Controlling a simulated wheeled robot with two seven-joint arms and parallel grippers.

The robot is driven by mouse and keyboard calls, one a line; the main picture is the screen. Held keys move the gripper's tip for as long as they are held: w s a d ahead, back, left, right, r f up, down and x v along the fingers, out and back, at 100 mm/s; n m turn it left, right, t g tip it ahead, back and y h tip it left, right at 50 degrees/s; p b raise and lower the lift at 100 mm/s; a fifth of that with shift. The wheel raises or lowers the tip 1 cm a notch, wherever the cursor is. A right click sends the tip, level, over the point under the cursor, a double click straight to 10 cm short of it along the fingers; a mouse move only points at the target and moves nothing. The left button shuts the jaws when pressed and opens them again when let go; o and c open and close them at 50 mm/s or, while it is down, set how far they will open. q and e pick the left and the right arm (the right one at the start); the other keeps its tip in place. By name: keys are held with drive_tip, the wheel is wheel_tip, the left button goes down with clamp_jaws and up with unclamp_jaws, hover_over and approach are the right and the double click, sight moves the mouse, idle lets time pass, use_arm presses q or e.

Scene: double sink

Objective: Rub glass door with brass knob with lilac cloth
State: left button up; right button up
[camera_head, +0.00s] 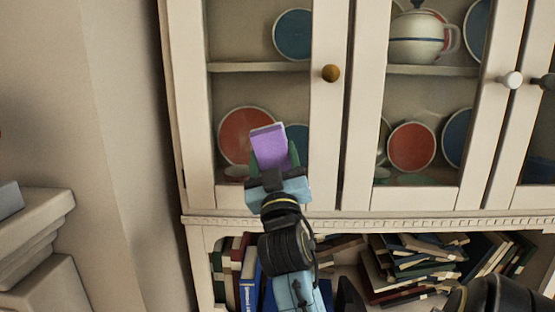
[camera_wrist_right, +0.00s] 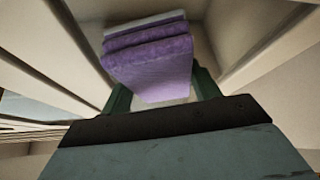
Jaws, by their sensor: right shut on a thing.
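The glass door with the brass knob (camera_head: 326,130) is the left door of the white cabinet in the head view. Its round brass knob (camera_head: 331,73) is on the right side of its frame. My right gripper (camera_head: 274,158) is shut on the lilac cloth (camera_head: 268,142), in front of the lower part of this door's pane. The cloth looks like a thick folded pad. In the right wrist view the lilac cloth (camera_wrist_right: 152,66) sits between the green fingers of the right gripper (camera_wrist_right: 163,92). I cannot tell whether the cloth touches the glass. My left gripper is not in view.
Another glass door (camera_head: 365,130) with a white knob (camera_head: 510,80) is to the right. Plates and a teapot (camera_head: 415,38) stand behind the panes. A ledge (camera_head: 350,218) runs below the doors, above an open shelf of books (camera_head: 410,262). A stepped stone form (camera_head: 35,225) is at left.

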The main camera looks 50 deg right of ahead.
sight(258, 151)
drive_tip(key=shift+w+a+b, duration=0.35)
drive_tip(key=shift+w+a, duration=0.65)
drive_tip(key=shift+w, duration=0.25)
drive_tip(key=shift+w+a+f+b, duration=0.1)
drive_tip(key=shift+w+a+b, duration=0.75)
drive_tip(key=shift+w, duration=0.4)
drive_tip(key=shift+w+a, duration=0.35)
drive_tip(key=shift+a, duration=0.05)
drive_tip(key=shift+r+p, duration=0.9)
drive_tip(key=shift+r, duration=0.2)
drive_tip(key=shift+s+d+p, duration=0.65)
drive_tip(key=shift+s+d, duration=0.3)
drive_tip(key=shift+s, duration=0.25)
drive_tip(key=shift+s+d+p, duration=0.65)
drive_tip(key=shift+s+d, duration=0.25)
drive_tip(key=shift+s, duration=0.25)
drive_tip(key=shift+s+d+p, duration=0.35)
drive_tip(key=shift+s+d, duration=0.35)
drive_tip(key=shift+s, duration=0.2)
drive_tip(key=shift+d, duration=0.1)
drive_tip(key=shift+w+a+f+b, duration=0.1)
drive_tip(key=shift+w+a+b, duration=0.45)
drive_tip(key=shift+w+a, duration=0.95)
drive_tip(key=shift+w+a+b, duration=0.45)
drive_tip(key=shift+w+a, duration=0.15)
drive_tip(key=shift+w, duration=0.3)
drive_tip(key=shift+w+a+b, duration=0.45)
drive_tip(key=shift+w+a, duration=0.1)
drive_tip(key=shift+w, duration=0.3)
